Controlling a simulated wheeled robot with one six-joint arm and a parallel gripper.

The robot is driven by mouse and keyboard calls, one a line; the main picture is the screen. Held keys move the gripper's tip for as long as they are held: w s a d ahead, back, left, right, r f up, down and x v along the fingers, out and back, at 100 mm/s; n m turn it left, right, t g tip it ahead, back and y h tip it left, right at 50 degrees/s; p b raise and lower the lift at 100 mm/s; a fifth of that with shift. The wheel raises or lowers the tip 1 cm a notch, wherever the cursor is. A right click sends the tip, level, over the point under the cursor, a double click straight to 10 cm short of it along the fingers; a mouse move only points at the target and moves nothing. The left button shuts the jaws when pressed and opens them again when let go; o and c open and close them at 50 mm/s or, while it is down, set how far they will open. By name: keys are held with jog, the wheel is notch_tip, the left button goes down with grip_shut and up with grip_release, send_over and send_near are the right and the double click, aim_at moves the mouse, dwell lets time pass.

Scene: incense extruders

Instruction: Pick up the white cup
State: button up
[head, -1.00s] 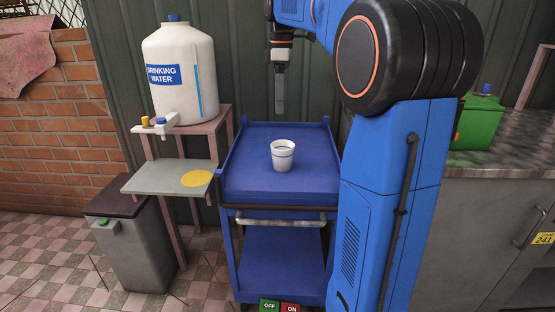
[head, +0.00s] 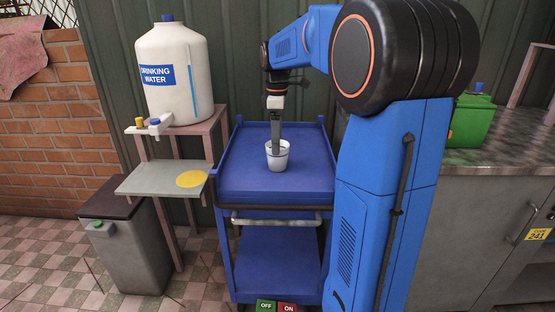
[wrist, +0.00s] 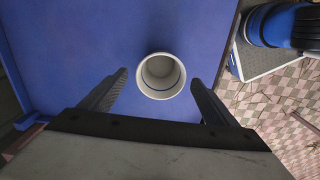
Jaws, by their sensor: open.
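The white cup (head: 278,160) stands upright on the top of the blue cart (head: 245,180). It has a dark band near its rim and looks empty in the wrist view (wrist: 161,76). My gripper (head: 275,146) is open and points down at the cup in the head view. In the wrist view its two fingers (wrist: 160,86) are spread to the left and right of the cup, with a gap on each side. The cup lies a little beyond the fingertips there. I cannot tell exactly how high the fingertips are against the rim.
A water dispenser (head: 175,95) stands on a wooden stand at left, with a grey shelf bearing a yellow disc (head: 191,179). A grey bin (head: 125,240) stands below. A green container (head: 472,120) sits on the counter at right. The cart top around the cup is clear.

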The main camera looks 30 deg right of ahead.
jog(key=shift+s+f, duration=0.1)
jog(key=shift+f, duration=1.6)
jog(key=c, duration=1.3)
jog(key=shift+r, duration=0.1)
notch_tip(320, 180, up, 10)
jog(key=shift+f, duration=0.1)
